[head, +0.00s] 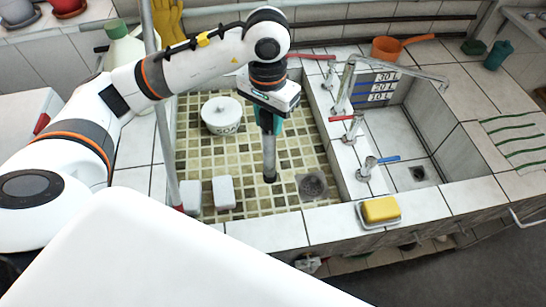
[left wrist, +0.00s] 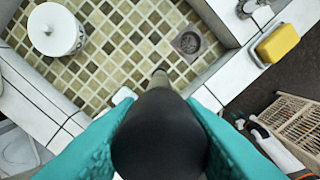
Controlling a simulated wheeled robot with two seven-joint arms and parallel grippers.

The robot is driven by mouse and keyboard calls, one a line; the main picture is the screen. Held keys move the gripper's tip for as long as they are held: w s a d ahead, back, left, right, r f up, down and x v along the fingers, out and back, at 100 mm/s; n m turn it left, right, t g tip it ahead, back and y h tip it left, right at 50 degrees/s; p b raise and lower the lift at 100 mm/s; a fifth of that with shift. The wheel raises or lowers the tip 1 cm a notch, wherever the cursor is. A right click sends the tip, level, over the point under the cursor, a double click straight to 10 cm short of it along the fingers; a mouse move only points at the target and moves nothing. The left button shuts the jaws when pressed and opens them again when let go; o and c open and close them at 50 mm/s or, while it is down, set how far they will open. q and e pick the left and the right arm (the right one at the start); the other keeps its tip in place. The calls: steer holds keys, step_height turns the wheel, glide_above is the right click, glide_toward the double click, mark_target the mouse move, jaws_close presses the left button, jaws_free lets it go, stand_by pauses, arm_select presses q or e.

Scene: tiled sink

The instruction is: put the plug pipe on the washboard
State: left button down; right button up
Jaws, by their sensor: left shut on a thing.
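The plug pipe (head: 269,155), a grey tube with a dark lower end, hangs upright over the tiled basin in the head view. My left gripper (head: 268,122) is shut on its upper end. In the left wrist view the wide black end of the plug pipe (left wrist: 160,135) fills the space between the teal fingers, and its thin end points at the basin. A white tiled slope with green stripes (head: 515,138) at the far right looks like the washboard. It is well apart from my left gripper. My right gripper is not in view.
A white lidded pot (head: 222,115) and two white blocks stand in the basin, near a drain (head: 312,186). Taps (head: 350,128) rise from the divider before the second, deeper sink (head: 400,140). A yellow sponge (head: 381,209) lies on the front rim. An orange dipper (head: 387,48) stands behind.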

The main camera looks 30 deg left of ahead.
mark_target(268, 143)
arm_select(q)
step_height(268, 143, down, 7)
steer(key=shift+s+p, duration=0.15)
steer(key=shift+p, duration=0.85)
steer(key=shift+f, duration=0.4)
steer(key=shift+f, duration=0.1)
steer(key=c, duration=1)
jaws_free()
steer(key=shift+o, duration=0.2)
